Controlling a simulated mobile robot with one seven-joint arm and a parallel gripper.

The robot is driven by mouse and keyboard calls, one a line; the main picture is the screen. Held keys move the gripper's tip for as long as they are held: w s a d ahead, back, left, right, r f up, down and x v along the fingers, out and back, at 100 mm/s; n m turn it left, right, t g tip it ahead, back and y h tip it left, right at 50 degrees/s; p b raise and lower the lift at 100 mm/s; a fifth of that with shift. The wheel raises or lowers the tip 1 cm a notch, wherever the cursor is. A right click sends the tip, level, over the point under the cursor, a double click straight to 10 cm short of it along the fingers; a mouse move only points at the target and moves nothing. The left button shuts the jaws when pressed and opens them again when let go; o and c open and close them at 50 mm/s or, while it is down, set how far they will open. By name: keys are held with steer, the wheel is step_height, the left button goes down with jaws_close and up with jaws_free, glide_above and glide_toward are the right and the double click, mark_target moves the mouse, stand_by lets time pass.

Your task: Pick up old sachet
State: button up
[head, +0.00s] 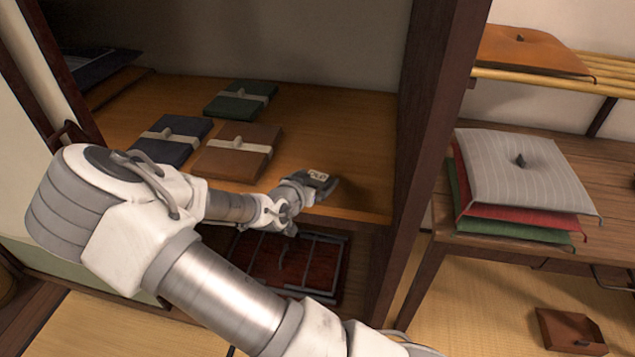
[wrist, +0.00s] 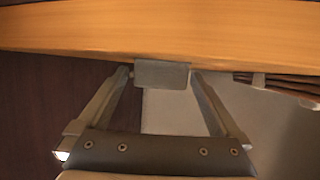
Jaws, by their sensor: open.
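The old sachet is a small dark grey piece with a pale label (head: 318,176) that seems to read "OLD", at the front right of the wooden shelf. In the wrist view a flat grey piece (wrist: 163,75), which looks like the sachet, overlaps the shelf's front edge. My gripper (head: 308,188) is at that edge in the head view. In the wrist view my gripper (wrist: 160,76) is open, with one fingertip on each side of the grey piece. Narrow gaps seem to show at both sides. My gripper partly hides the sachet in the head view.
Green (head: 240,98), blue (head: 172,140) and brown (head: 238,152) banded packets lie on the shelf (head: 345,150) to the left. A dark upright post (head: 425,130) stands close on the right. Stacked cushions (head: 520,170) lie beyond it. A red rack-like tray (head: 290,265) is below.

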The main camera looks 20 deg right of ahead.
steer(key=c, duration=1.2)
steer(key=shift+r, duration=0.1)
